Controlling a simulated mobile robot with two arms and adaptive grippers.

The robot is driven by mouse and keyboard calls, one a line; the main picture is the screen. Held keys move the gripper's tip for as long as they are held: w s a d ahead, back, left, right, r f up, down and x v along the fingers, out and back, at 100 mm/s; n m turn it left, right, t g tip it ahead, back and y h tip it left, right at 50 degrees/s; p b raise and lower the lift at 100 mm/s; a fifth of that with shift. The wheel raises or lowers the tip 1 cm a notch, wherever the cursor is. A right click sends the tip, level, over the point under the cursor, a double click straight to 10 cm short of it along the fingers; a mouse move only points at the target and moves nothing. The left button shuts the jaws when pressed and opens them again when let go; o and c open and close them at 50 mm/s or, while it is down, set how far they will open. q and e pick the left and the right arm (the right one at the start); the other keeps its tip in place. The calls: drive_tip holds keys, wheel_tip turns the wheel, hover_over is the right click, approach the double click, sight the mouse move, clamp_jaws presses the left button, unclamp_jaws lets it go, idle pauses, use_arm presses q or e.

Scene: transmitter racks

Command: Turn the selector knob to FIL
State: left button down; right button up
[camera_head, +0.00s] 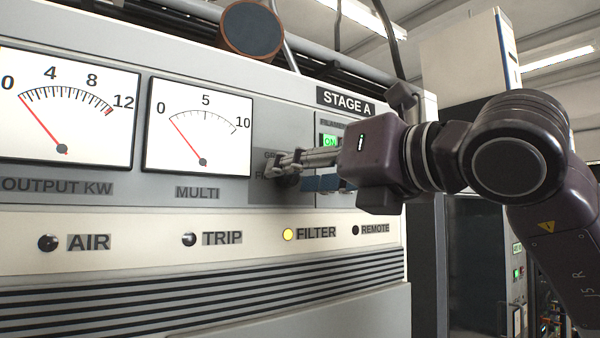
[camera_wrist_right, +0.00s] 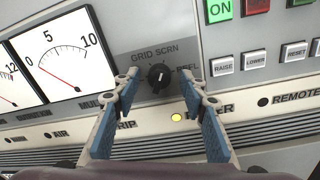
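The selector knob (camera_wrist_right: 159,76) is black and round with a white pointer mark, on a grey panel patch. In the right wrist view it shows between and beyond the fingertips, with the labels GRID SCRN above it and REFL to its right. A FIL label is not readable there. My right gripper (camera_wrist_right: 156,87) is open, its blue-padded fingers either side of the knob with gaps visible. In the head view the right gripper (camera_head: 285,165) reaches to the panel from the right and mostly hides the knob. My left gripper is not in view.
The STAGE A panel carries an OUTPUT KW meter (camera_head: 66,108) and a MULTI meter (camera_head: 200,128) left of the knob. Below is a lamp row with a lit yellow FILTER lamp (camera_head: 288,235). A lit green ON button (camera_wrist_right: 219,10) and RAISE (camera_wrist_right: 222,66) and LOWER (camera_wrist_right: 254,60) buttons sit to the right.

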clamp_jaws()
drive_tip(key=shift+n, duration=0.3)
drive_tip(key=n+b, duration=0.1)
drive_tip(key=n, duration=0.2)
drive_tip(key=shift+n, duration=0.4)
drive_tip(key=shift+s+a+n+h, duration=0.1)
drive_tip(key=shift+n+h, duration=0.25)
drive_tip(key=shift+n, duration=4.25)
drive_tip(key=shift+n+h, duration=0.35)
drive_tip(key=shift+n, duration=4.25)
unclamp_jaws()
